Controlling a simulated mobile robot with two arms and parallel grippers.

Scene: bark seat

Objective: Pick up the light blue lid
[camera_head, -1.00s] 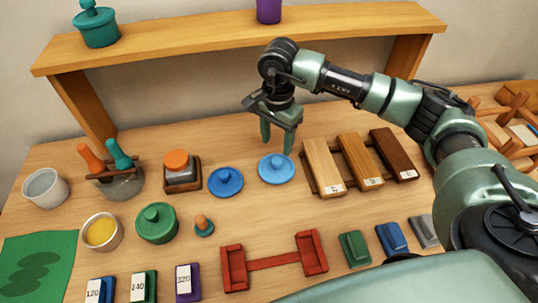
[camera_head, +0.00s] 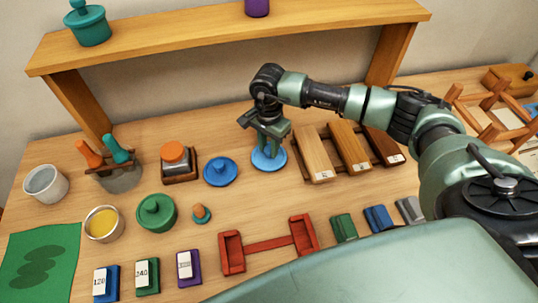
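The light blue lid (camera_head: 266,163) lies flat on the table, left of the wooden sample boards. My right gripper (camera_head: 268,150) is directly over it, pointing down, with its fingers at the lid's knob. The fingers hide the knob, and I cannot tell whether they have closed on it. A darker blue lid (camera_head: 221,171) lies just to the left of the light blue one. My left gripper is not in view.
Wooden boards (camera_head: 348,147) stand close on the right. A red holder (camera_head: 268,244) lies in front. A raised shelf (camera_head: 230,38) spans the back above the table.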

